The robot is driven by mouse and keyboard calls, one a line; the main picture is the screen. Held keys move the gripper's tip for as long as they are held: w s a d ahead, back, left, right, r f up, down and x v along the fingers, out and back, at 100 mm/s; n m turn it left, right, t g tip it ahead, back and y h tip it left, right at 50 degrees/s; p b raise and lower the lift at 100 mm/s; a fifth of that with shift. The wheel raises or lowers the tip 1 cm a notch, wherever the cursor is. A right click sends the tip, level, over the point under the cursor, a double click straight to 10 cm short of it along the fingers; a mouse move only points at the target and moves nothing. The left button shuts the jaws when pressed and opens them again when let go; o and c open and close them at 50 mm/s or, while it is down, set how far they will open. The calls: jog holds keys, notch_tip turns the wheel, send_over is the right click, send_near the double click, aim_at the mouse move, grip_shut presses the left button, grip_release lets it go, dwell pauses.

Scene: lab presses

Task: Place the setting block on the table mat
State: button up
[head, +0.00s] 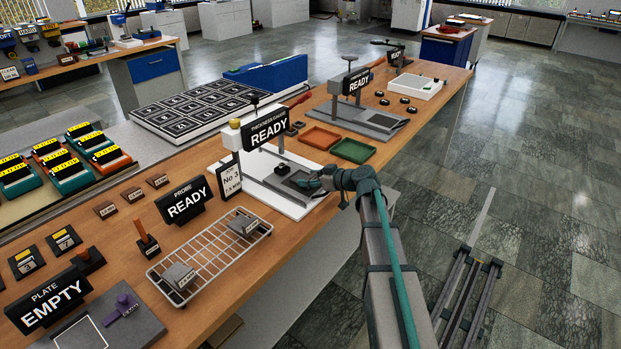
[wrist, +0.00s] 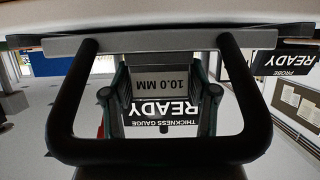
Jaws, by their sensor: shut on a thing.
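My gripper (head: 310,183) is at the white base (head: 262,190) of the thickness gauge, over its front right part. In the wrist view my gripper (wrist: 160,92) is shut on a grey block marked "10.0 MM" (wrist: 161,84), which I take for the setting block. The block sits between the two fingers. A dark grey pad (head: 292,179), perhaps the table mat, lies on the gauge base just left of my gripper. The gripper partly hides it, and I cannot tell whether the block touches it.
The thickness gauge sign (head: 268,128) reads READY, with a "No 3, 7.5 MM" card (head: 231,180) beside it. A wire rack (head: 212,256) with two grey blocks stands nearer. Red (head: 322,137) and green (head: 353,151) trays lie behind my gripper. The bench edge is close on the right.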

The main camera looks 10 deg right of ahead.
jog(key=shift+f+b, duration=0.15)
jog(key=shift+b, duration=0.2)
jog(key=o, duration=1.4)
jog(key=shift+r, duration=0.2)
jog(key=b+v, duration=0.2)
jog(key=v, duration=1)
jog(key=shift+s, duration=0.1)
